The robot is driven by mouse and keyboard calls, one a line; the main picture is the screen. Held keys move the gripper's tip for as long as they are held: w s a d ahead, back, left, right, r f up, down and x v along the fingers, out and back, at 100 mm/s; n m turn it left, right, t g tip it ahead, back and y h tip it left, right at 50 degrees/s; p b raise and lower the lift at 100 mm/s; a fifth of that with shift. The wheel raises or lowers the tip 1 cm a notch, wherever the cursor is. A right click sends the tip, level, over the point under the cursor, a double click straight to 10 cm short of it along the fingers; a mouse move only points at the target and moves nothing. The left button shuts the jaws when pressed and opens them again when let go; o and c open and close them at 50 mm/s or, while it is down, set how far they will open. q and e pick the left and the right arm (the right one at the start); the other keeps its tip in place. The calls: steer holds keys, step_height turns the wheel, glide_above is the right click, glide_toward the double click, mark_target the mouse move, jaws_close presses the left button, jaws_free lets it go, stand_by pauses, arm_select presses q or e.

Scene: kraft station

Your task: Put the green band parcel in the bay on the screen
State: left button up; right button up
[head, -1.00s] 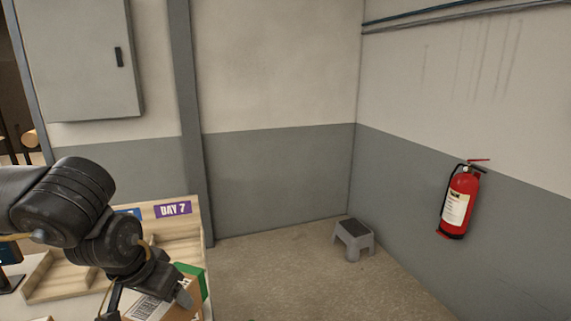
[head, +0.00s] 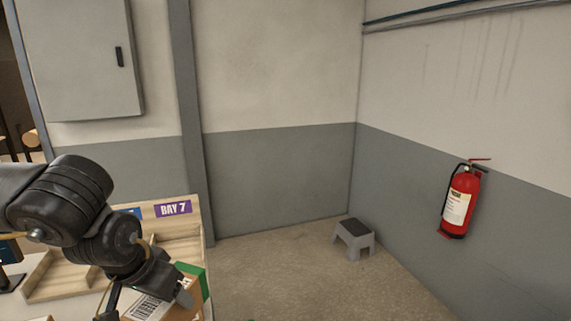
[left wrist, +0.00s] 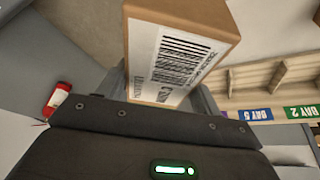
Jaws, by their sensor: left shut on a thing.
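My left gripper (head: 148,301) is shut on a cardboard parcel (head: 172,308) with a white barcode label, low at the left in the head view. In the left wrist view the parcel (left wrist: 180,50) is held beyond the dark gripper body, label facing the camera. The left wrist view shows a blue DAY 5 sign (left wrist: 256,115) and a green DAY 2 sign (left wrist: 301,111). My right gripper is out of view.
A dark screen (head: 10,250) is cut off at the left edge; its text is unreadable. A grey step stool (head: 354,237) stands on open floor. A red fire extinguisher (head: 459,203) hangs on the right wall.

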arm_select(q)
steer(key=s+f+m, duration=0.1)
steer(key=s+f, duration=0.1)
steer(key=f, duration=1)
steer(key=s+f+m, duration=0.1)
steer(key=s+f, duration=0.2)
steer(key=f, duration=0.9)
steer(key=shift+s+f+h, duration=0.3)
steer(key=shift+s+h, duration=0.05)
steer(key=shift+h, duration=0.05)
